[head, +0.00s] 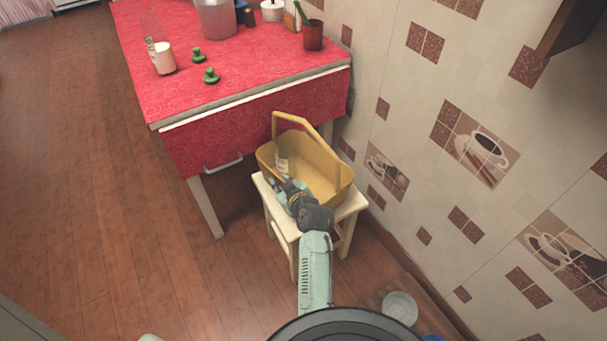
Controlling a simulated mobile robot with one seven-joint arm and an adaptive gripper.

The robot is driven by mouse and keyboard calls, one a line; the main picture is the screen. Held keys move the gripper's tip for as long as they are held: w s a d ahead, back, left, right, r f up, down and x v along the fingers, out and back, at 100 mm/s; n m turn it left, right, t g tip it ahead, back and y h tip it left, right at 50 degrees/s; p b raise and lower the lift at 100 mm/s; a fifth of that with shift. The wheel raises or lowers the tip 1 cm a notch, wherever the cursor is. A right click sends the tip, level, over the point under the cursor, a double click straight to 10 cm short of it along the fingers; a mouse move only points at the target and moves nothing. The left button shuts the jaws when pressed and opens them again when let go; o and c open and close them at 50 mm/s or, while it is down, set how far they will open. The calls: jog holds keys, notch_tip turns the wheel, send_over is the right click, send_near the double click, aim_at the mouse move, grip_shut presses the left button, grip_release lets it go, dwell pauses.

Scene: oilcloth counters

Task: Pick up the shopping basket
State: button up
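A yellow shopping basket (325,176) with an upright arched handle stands on a small cream stool (351,207) by the tiled wall. A whitish item (282,165) shows at the basket's left inner side; I cannot tell what it is. My arm reaches forward from the bottom of the head view. My gripper (279,185) is at the near left side of the basket, low against its wall or just in front of it. The fingers are small and partly hidden by my wrist, so I cannot tell whether they are open or touching the basket.
A red-covered table (240,85) stands behind the stool. It holds a metal pot (215,20), a white candle-like item (164,60), two green objects (211,76) and a dark red cup (313,36). A bowl (400,307) lies on the floor at right. Floor at left is clear.

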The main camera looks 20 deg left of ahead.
grip_shut()
dwell(0.3)
jog(key=shift+w+r, duration=0.1)
jog(key=shift+r, duration=0.25)
